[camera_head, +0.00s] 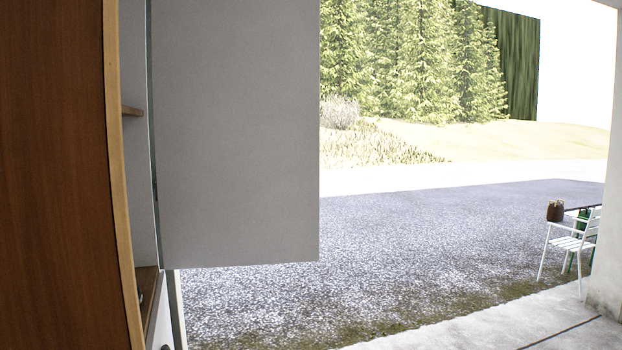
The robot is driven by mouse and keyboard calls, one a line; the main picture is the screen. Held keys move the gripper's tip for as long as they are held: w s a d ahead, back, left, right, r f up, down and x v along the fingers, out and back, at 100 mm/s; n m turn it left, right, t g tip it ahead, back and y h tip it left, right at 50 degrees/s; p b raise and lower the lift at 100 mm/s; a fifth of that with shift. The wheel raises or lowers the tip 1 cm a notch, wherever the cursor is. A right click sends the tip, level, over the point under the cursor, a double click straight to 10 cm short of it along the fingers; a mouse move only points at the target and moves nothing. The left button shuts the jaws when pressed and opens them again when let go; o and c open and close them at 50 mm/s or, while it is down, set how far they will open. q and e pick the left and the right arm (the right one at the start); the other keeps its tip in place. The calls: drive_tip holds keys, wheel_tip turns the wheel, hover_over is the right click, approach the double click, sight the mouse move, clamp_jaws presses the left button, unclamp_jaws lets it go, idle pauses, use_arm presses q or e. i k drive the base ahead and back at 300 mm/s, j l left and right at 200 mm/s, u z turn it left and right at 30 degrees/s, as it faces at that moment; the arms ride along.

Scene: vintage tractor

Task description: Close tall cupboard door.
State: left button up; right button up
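A tall cupboard stands at the left, very close to me. Its grey-white door (238,130) hangs open and fills the middle left of the head view, its lower edge ending above the gravel. A brown wooden panel (52,170) with a pale edge covers the far left; I cannot tell whether it is a second door or the cupboard's side. Between the two, a narrow strip of the pale interior shows, with a small wooden shelf (131,110) and a lower wooden board (147,283). Neither of my grippers is in view.
A pale pillar (608,220) rises at the right edge. Concrete floor (500,330) and open gravel (400,250) lie clear beyond the door.

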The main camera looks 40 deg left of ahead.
sight(236, 84)
drive_tip(key=i+u, duration=0.2)
drive_tip(key=i, duration=0.3)
drive_tip(key=i+u, duration=0.25)
drive_tip(key=i, duration=0.25)
drive_tip(key=i+u, duration=0.2)
drive_tip(key=i, duration=0.3)
drive_tip(key=i+l+u, duration=0.2)
drive_tip(key=i, duration=0.3)
drive_tip(key=i+l+u, duration=0.2)
drive_tip(key=i, duration=0.25)
drive_tip(key=i+u, duration=0.2)
drive_tip(key=u, duration=0.25)
drive_tip(key=i+u, duration=0.25)
drive_tip(key=u, duration=0.2)
drive_tip(key=i+l+u, duration=0.1)
drive_tip(key=u, duration=0.35)
drive_tip(key=i+l+u, duration=0.25)
drive_tip(key=u, duration=0.15)
drive_tip(key=i+l+u, duration=0.2)
drive_tip(key=u, duration=0.25)
drive_tip(key=i+l+u, duration=0.1)
drive_tip(key=l+u, duration=0.2)
drive_tip(key=u, duration=0.15)
drive_tip(key=i+l+u, duration=0.1)
drive_tip(key=l+u, duration=1)
drive_tip(key=l, duration=0.15)
